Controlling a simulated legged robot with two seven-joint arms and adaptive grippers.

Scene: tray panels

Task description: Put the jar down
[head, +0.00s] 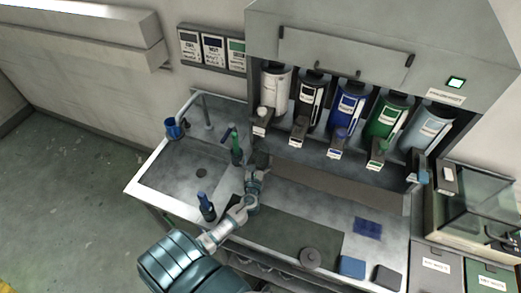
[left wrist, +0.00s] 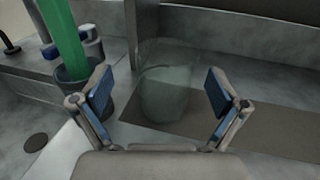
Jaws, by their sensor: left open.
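A clear glass jar (left wrist: 166,88) stands upright, as far as I can tell, on the grey counter between my left gripper's fingers in the left wrist view. It is see-through and faint, and its outline is hard to follow. My left gripper (left wrist: 160,98) is open, with a blue-padded finger on each side of the jar and gaps visible between pads and glass. In the head view the left gripper (head: 257,176) is over the counter right of the sink, and I cannot make the jar out clearly there.
A green-handled tool in a dark holder (head: 237,150) stands close left of the gripper. A blue-topped one (head: 206,206) stands nearer the front. The sink (head: 182,172) is at left. Several dispensers (head: 349,105) hang behind. A dark mat (head: 285,236) and a round grey lid (head: 310,258) lie in front.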

